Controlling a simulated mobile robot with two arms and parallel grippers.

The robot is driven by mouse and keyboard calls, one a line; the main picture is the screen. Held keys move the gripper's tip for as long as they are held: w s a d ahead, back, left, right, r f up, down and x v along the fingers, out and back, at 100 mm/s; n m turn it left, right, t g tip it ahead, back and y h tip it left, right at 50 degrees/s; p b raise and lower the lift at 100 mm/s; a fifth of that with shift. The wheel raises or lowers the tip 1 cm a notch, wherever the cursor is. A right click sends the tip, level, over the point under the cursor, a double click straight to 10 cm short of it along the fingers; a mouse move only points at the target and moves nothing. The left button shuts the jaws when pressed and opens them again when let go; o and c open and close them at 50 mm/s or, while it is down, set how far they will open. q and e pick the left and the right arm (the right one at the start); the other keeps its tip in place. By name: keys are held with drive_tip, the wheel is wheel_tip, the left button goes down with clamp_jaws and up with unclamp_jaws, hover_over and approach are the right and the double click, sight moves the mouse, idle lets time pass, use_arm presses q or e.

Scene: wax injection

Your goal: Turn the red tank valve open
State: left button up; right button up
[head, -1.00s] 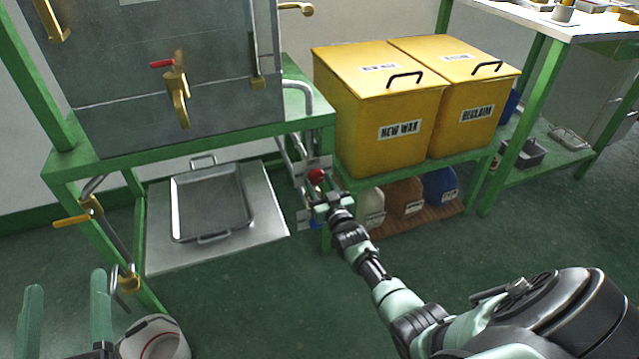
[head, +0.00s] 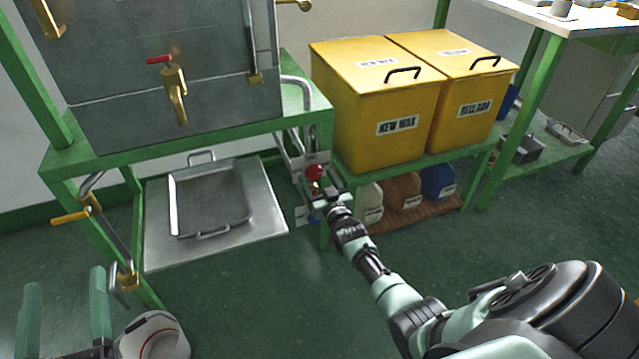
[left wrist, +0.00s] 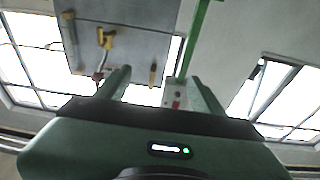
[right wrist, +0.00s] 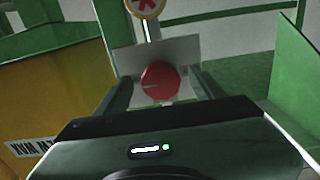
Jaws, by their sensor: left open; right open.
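A round red knob (head: 314,172) sits on a pale plate beside the right leg of the green tank stand. In the right wrist view the red knob (right wrist: 160,82) lies between the open fingers of my right gripper; I cannot tell whether they touch it. In the head view my right gripper (head: 323,192) is right at the knob and partly covers its surroundings. A brass tap with a red handle (head: 160,59) is on the front of the grey tank (head: 110,120). My left gripper (head: 64,280) is open and empty at the lower left, away from the tank.
A metal tray (head: 210,200) lies on a plate under the tank. Yellow bins (head: 370,110) stand on a green shelf right of the knob, with jugs (head: 403,190) below. A yellow-handled lever (head: 70,218) is on the stand's left.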

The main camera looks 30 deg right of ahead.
sight(316, 176)
drive_tip(key=p+v, duration=0.1)
drive_tip(key=v, duration=0.2)
drive_tip(key=shift+s+p, duration=0.4)
use_arm(q)
drive_tip(key=s+a+f+g+y, duration=0.1)
drive_tip(key=f+g, duration=0.3)
drive_tip(key=f, duration=0.3)
drive_tip(key=s+a+f+g+y+p, duration=0.1)
drive_tip(key=s+f+g, duration=0.1)
drive_tip(key=f+g, duration=0.2)
drive_tip(key=shift+s+a+f+y, duration=0.25)
drive_tip(key=shift+a+f+y, duration=0.15)
drive_tip(key=shift+f, duration=1.1)
use_arm(e)
drive_tip(key=shift+v, duration=2)
